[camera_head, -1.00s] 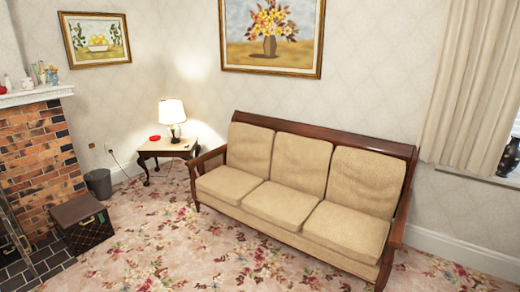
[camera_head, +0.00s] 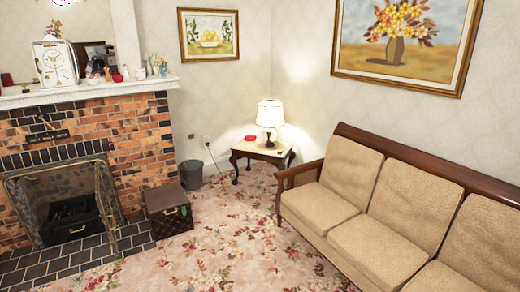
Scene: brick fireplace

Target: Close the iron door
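The brick fireplace (camera_head: 145,147) stands at the left of the head view. In its opening is a metal-framed screen or door. Its narrow right panel (camera_head: 107,203) stands swung outward at an angle, over the dark hearth tiles. A dark iron grate or firebox (camera_head: 72,218) sits inside the opening. The left part of the frame is near the picture's left edge. Neither of my grippers shows in the view.
A brown box (camera_head: 168,210) stands on the floor at the hearth's right, close to the open panel. A grey bin (camera_head: 191,174), a side table (camera_head: 262,152) with a lamp, and a beige sofa (camera_head: 375,240) are further right. Flowered carpet (camera_head: 225,245) lies clear in front.

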